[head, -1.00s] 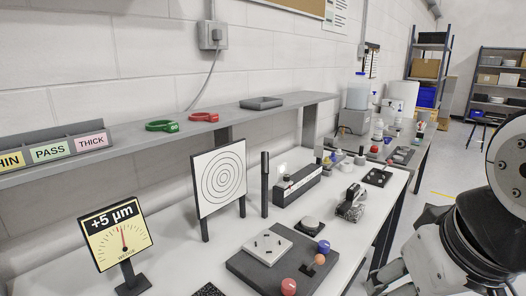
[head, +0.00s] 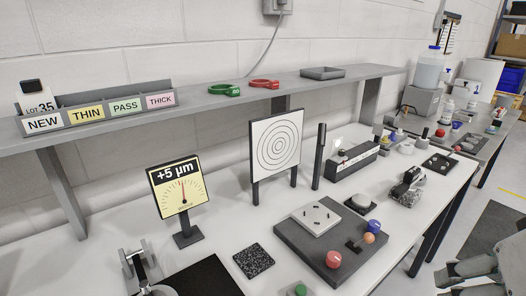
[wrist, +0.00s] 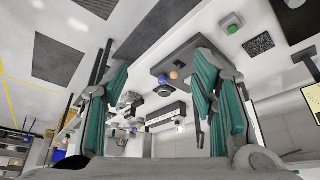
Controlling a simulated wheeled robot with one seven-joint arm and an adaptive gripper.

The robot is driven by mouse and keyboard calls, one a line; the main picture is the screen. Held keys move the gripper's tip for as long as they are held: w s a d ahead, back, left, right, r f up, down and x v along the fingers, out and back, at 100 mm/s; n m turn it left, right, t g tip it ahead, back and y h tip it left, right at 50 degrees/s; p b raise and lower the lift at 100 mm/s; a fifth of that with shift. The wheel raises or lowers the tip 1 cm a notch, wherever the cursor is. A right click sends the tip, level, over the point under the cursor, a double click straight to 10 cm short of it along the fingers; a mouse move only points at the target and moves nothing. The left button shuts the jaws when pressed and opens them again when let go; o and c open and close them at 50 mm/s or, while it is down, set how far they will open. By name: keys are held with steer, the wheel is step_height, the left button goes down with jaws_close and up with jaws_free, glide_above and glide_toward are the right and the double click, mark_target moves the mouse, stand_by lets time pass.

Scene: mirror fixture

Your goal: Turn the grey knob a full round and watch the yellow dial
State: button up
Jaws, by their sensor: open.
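The yellow dial (head: 181,190) stands on a small dark stand on the bench, left of centre in the head view. It reads "+5 µm", and its red needle points nearly straight up. A low grey round piece (head: 361,203) sits behind the dark plate; I cannot tell whether it is the grey knob. A metal fixture with round parts (head: 135,265) is cut off at the lower left. My gripper (wrist: 163,62) is open and empty in the wrist view, its green-padded fingers wide apart. Part of it shows at the lower right of the head view, away from the dial.
A dark plate (head: 290,232) carries a red knob (head: 333,259), an orange ball (head: 369,239) and a blue knob (head: 375,226). A target board (head: 276,146) and a dark post (head: 319,157) stand behind. A speckled pad (head: 253,260) lies in front. A shelf (head: 225,103) runs above.

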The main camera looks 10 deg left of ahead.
steer(key=w+a+f+g+b, duration=0.1)
steer(key=w+a+f+g, duration=0.2)
steer(key=a, duration=0.8)
steer(key=w+a+f+g+b, duration=0.1)
steer(key=w+a+f, duration=0.25)
steer(key=a, duration=0.75)
steer(key=s+a+f+g+b, duration=0.1)
steer(key=s+a+f, duration=0.1)
steer(key=a+f, duration=0.5)
steer(key=f, duration=0.3)
steer(key=a+f, duration=0.1)
steer(key=f, duration=0.3)
steer(key=a+f+b, duration=0.1)
steer(key=f, duration=0.3)
steer(key=shift+f, duration=0.1)
steer(key=shift+s, duration=0.1)
steer(key=c, duration=1.1)
